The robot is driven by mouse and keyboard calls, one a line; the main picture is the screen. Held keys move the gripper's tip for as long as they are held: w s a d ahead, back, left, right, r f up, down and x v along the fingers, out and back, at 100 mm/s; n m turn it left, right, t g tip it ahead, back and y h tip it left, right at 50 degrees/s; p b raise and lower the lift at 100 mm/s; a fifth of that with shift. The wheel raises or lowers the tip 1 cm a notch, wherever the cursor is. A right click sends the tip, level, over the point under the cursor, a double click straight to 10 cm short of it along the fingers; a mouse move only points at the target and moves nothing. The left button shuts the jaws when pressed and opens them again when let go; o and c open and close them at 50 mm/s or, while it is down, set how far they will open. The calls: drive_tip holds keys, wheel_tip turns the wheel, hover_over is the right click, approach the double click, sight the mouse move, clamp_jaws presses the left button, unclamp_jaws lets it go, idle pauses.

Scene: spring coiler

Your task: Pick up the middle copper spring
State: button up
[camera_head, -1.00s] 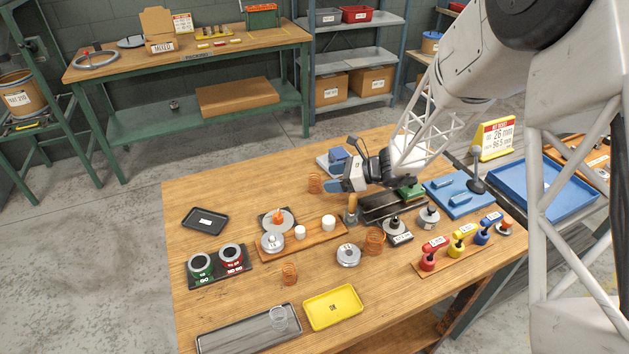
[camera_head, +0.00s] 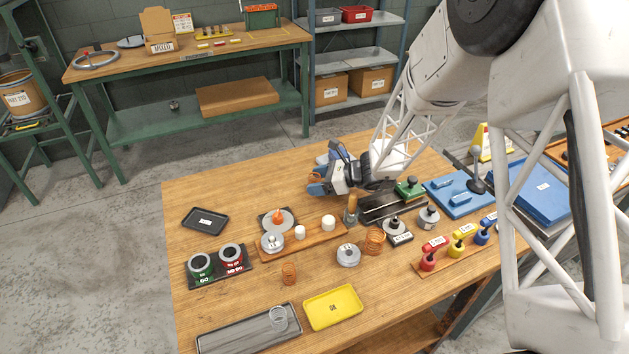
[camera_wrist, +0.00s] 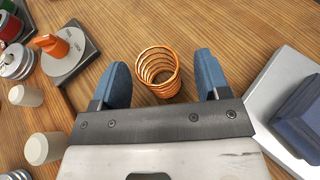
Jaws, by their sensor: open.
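Three copper springs stand on the wooden table. One copper spring (camera_head: 314,178) is by my gripper; it also shows in the wrist view (camera_wrist: 158,72), upright between the fingertips with a gap on each side. A smaller-looking spring (camera_head: 289,273) stands nearer the front, and a wider one (camera_head: 374,240) to the right of the metal discs. My gripper (camera_head: 318,181) is open, its blue fingers on either side of the first spring; in the wrist view its fingertips (camera_wrist: 162,74) are parted and hold nothing.
A grey plate with a dark blue block (camera_wrist: 303,112) lies close to the right finger in the wrist view. A yellow tray (camera_head: 333,307) lies at the front.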

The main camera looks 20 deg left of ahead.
sight(315, 176)
drive_tip(key=shift+a+f, duration=0.15)
drive_tip(key=shift+a, duration=0.3)
drive_tip(key=c, duration=1)
drive_tip(key=shift+r, duration=5)
